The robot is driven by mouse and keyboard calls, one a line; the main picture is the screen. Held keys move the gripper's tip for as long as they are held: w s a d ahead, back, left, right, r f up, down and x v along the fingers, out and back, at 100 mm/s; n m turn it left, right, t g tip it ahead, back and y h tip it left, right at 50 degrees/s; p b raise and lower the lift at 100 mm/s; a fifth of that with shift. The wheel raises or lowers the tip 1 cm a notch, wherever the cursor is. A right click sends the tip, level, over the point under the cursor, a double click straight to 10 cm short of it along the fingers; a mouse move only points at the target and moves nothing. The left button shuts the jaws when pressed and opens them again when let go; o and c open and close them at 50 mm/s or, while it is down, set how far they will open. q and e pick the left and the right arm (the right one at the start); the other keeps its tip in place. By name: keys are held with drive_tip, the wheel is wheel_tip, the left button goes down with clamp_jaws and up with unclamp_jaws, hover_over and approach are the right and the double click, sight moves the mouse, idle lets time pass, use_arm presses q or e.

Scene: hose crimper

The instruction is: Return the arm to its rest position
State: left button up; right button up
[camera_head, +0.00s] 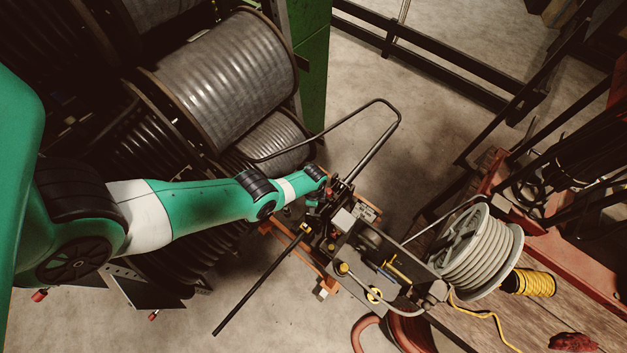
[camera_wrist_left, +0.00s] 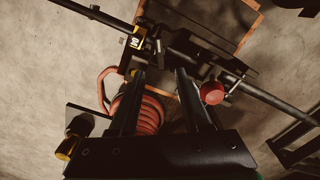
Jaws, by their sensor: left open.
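My left arm comes in from the left of the head view, and its gripper (camera_head: 318,208) is at the near side of the crimper (camera_head: 365,250). The wrist view shows the left gripper (camera_wrist_left: 160,78) with its two dark fingers apart and nothing seen between them. Dark crimper parts lie just beyond the fingertips. A red ball knob (camera_wrist_left: 212,92) is just right of the right finger. Whether the fingers touch the machine cannot be told. My right gripper is not in view.
Large hose reels (camera_head: 220,75) stand behind and beside my left arm. A long dark bar (camera_head: 255,292) sticks out toward the lower left. A bent tube handle (camera_head: 385,108) rises above the machine. A grey hose reel (camera_head: 478,252) and yellow coil (camera_head: 533,283) are at right. A red coiled hose (camera_wrist_left: 148,115) lies below.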

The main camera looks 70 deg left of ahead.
use_arm(q)
wheel_tip(320, 180, up, 2)
drive_tip(key=shift+r+p, duration=0.15)
drive_tip(key=shift+p, duration=0.3)
